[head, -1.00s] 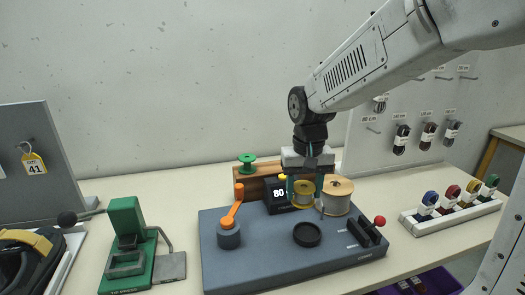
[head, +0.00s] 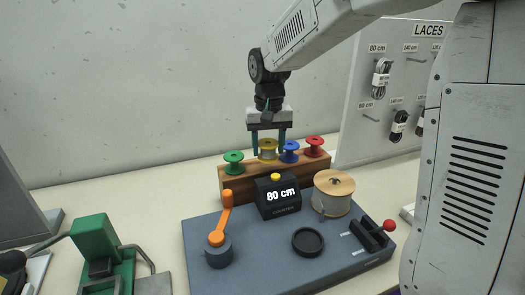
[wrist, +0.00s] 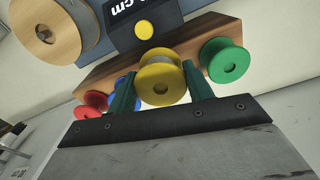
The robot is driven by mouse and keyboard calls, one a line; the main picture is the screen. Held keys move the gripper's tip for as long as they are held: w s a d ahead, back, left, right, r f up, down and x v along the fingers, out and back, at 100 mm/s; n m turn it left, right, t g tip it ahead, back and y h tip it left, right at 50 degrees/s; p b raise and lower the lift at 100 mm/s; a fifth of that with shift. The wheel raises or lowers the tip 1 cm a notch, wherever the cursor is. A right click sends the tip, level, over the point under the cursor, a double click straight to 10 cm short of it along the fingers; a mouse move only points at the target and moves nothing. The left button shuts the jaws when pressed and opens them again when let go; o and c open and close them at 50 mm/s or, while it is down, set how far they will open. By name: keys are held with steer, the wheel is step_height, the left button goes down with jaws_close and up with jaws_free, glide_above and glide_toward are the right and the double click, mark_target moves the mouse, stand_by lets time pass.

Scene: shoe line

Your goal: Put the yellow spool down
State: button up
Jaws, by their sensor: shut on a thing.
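The yellow spool (head: 267,149) is between the two green fingers of my gripper (head: 267,146), over the wooden rack (head: 235,183) at the back of the machine. In the wrist view the yellow spool (wrist: 161,84) also shows between my fingertips (wrist: 160,92), with the rack (wrist: 190,42) just behind it. My gripper is shut on the spool. The spool is in line between the green spool (head: 233,162) and the blue spool (head: 289,151). I cannot tell whether its base touches the rack.
A red spool (head: 314,146) stands at the rack's right end. In front are the black 80 cm counter (head: 278,197), a large wooden reel (head: 333,193) and an orange crank (head: 222,222) on the grey machine base (head: 262,256). A lace board (head: 375,110) stands at the right.

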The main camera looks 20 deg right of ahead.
mark_target(263, 140)
steer(key=w, duration=0.3)
steer(key=shift+w+f, duration=0.2)
steer(key=shift+w, duration=0.2)
steer(key=shift+f, duration=1.7)
steer(key=shift+f, duration=0.1)
steer(key=o, duration=0.9)
steer(key=shift+f, duration=0.1)
